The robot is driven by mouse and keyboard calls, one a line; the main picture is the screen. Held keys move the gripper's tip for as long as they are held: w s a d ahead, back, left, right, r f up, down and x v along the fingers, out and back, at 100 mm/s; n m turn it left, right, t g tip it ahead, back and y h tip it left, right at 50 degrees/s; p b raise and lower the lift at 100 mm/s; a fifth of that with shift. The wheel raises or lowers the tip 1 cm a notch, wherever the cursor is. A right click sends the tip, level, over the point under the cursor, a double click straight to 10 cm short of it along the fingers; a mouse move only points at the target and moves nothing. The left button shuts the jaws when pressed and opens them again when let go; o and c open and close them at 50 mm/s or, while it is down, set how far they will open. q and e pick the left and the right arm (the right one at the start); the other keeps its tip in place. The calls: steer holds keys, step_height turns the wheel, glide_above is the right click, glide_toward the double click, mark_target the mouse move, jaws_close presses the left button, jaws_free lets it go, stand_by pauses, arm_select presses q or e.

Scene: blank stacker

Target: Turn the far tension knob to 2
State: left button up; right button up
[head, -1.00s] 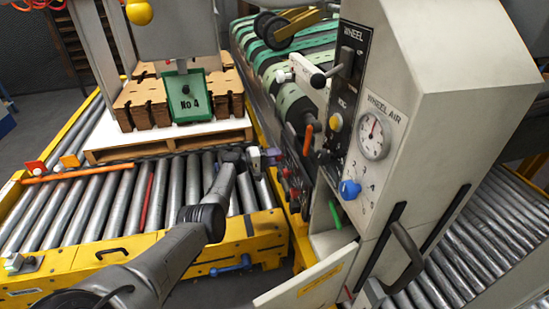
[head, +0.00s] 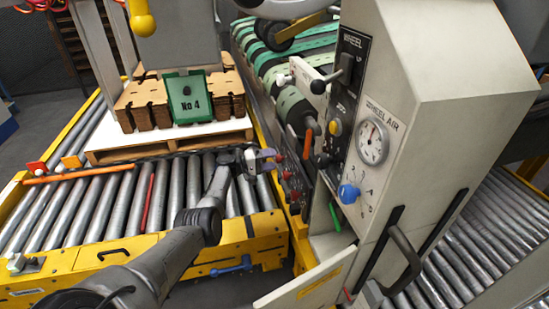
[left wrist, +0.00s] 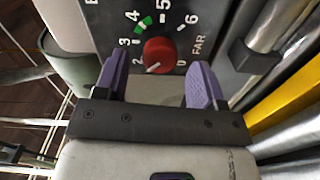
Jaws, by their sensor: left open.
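In the left wrist view the red tension knob (left wrist: 159,52) sits on a dark dial panel marked FAR, with numbers around it and a green mark near 4. Its white pointer line points down-left, just below the 2. My left gripper (left wrist: 155,82) is open, its purple fingers spread to either side of the knob's lower part; I cannot tell whether they touch it. In the head view my left gripper (head: 267,160) is at the machine's side panel, by several small red knobs (head: 285,176). My right gripper is not in view.
The white cabinet (head: 435,110) with a gauge (head: 372,142) and a blue knob (head: 348,193) stands to the right. Its open door (head: 305,285) juts out low in front. A pallet (head: 170,147) with brown stacks rests on the rollers behind my left arm.

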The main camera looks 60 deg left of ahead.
arm_select(q)
steer(key=p+v, duration=0.4)
steer(key=v, duration=0.8)
stand_by(0.4)
